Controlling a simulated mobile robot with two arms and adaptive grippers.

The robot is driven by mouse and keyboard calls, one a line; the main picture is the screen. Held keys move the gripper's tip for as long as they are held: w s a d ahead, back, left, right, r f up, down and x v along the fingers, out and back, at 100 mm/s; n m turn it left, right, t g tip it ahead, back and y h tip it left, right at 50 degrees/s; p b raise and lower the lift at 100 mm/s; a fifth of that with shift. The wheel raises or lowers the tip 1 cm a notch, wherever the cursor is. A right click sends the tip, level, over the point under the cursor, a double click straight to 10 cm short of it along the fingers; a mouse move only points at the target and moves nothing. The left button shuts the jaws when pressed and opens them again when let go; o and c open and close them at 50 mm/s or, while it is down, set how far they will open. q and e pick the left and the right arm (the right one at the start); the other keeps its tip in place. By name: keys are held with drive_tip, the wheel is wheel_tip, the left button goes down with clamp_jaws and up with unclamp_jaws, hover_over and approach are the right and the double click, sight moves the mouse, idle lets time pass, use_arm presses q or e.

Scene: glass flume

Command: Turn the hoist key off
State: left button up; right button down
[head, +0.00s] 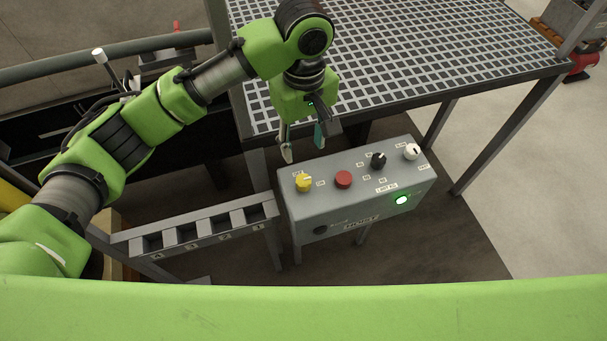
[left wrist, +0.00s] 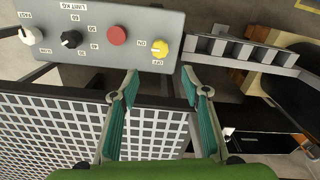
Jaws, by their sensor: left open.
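A grey hoist control box (head: 350,200) stands on legs in the middle of the head view. My right gripper is not in view.
The box also has a red button (head: 344,179), a black dial (head: 378,160), a white knob (head: 411,152) and a lit green lamp (head: 401,200). A mesh platform (head: 400,50) stands close behind. A slotted grey rack (head: 205,228) is at the left of the box.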

sight(304, 180)
use_arm(q)
wheel_tip(304, 180, down, 13)
drive_tip(key=shift+f+p, duration=0.1)
drive_tip(key=shift+p, duration=0.75)
drive_tip(key=c, duration=1.1)
